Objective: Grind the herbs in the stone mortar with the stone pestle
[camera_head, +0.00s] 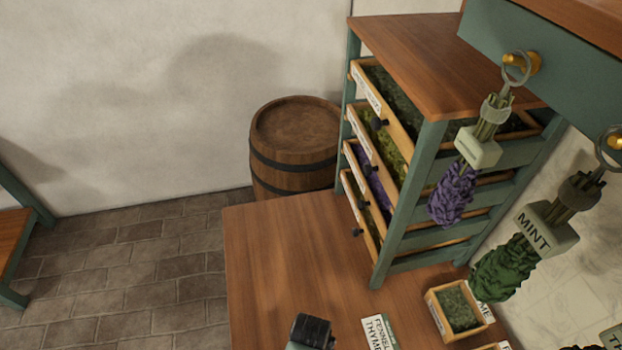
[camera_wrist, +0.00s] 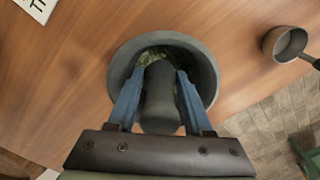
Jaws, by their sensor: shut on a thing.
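The grey stone mortar (camera_wrist: 210,75) stands on the wooden table in the wrist view. Green chopped herbs (camera_wrist: 153,57) show inside it at the far side of the bowl. My gripper (camera_wrist: 160,76) reaches over the mortar with its two blue fingers on either side of the dark grey stone pestle (camera_wrist: 159,108), shut on it. The pestle's lower end is in the bowl among or just above the herbs; I cannot tell whether it touches the bottom. The mortar's near side is hidden by the gripper. The mortar and pestle do not show in the head view.
A small grey pan or ladle (camera_wrist: 283,43) is at the table's right edge in the wrist view. The head view shows the table (camera_head: 270,240), a herb drawer rack (camera_head: 405,205), a herb box (camera_head: 459,308), a label card (camera_head: 379,331), hanging mint (camera_head: 507,266) and a barrel (camera_head: 293,150).

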